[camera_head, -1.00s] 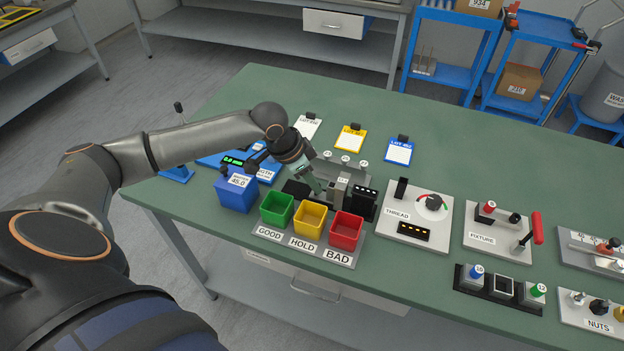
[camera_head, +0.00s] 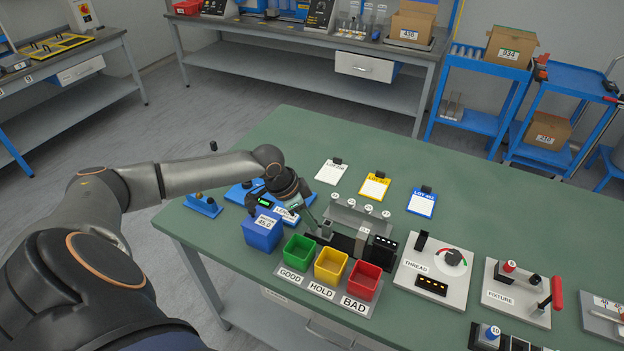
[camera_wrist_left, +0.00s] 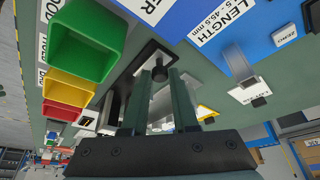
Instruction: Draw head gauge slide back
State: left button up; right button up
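The head gauge (camera_head: 343,242) is a dark base with a light grey block (camera_head: 361,238) and a black block (camera_head: 382,252), behind the coloured bins. My left gripper (camera_head: 316,231) reaches down to its left end. In the left wrist view, a dark round knob (camera_wrist_left: 160,73) on a black, light-edged plate (camera_wrist_left: 150,55) sits between the two fingertips (camera_wrist_left: 160,80). The fingers are close together and appear to press on the knob from both sides. The gripper hides part of the slide in the head view. My right gripper is out of view.
Green (camera_head: 300,252), yellow (camera_head: 330,268) and red (camera_head: 364,283) bins stand in front of the gauge. A blue box (camera_head: 262,232) is to their left. A rack of several small parts (camera_head: 358,212) stands behind. A thread gauge panel (camera_head: 437,272) is at right.

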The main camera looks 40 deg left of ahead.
pick_arm(q)
jog(key=o, duration=0.3)
jog(key=shift+s+a, duration=0.1)
jog(key=shift+a, duration=0.2)
jog(key=shift+o, duration=0.8)
jog(key=shift+d, duration=0.1)
jog(key=v, duration=1.2)
jog(key=shift+r, duration=0.3)
jog(key=shift+f, duration=0.1)
